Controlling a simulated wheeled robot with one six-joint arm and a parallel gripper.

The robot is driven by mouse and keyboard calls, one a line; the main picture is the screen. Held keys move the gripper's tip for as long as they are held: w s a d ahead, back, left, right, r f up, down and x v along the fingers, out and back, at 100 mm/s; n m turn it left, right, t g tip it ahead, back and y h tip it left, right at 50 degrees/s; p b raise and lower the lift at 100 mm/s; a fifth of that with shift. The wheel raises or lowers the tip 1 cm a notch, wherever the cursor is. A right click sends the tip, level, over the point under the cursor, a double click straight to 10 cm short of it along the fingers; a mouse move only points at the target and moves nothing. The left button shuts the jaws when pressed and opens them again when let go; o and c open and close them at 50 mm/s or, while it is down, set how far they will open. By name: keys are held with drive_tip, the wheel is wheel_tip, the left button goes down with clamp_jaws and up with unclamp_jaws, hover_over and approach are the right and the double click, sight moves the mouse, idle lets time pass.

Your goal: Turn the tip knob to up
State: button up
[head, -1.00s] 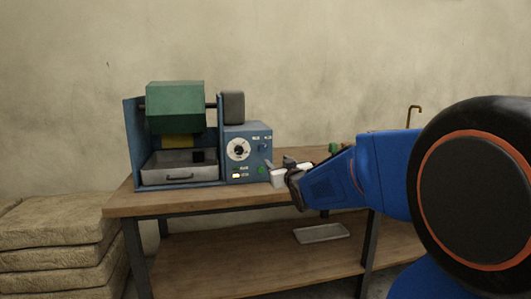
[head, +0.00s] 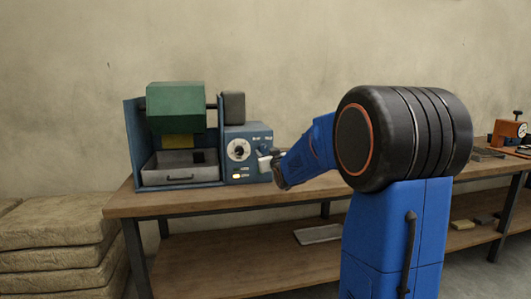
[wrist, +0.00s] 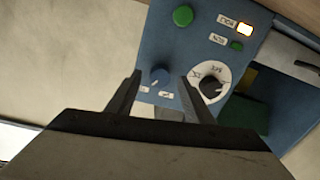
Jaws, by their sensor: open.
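The blue-grey control panel (head: 232,163) is on the right side of a machine on the bench. A small blue knob (wrist: 160,76) with two small white labels beside it seems to be the tip knob; I cannot read the labels or tell its setting. In the wrist view it appears between the fingertips of my gripper (wrist: 159,80), with no clear contact. The jaws are open.
A white dial with a black knob (wrist: 211,87) is close beside the right finger. A green button (wrist: 183,16) and a lit lamp (wrist: 244,30) are on the same panel. The machine has a green drum (head: 175,107) and a metal tray (head: 180,175). The bench (head: 160,202) has an orange device (head: 511,130) far right.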

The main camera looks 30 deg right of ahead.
drive_tip(key=shift+x, duration=1.1)
drive_tip(key=shift+c, duration=0.6)
drive_tip(key=c, duration=0.9)
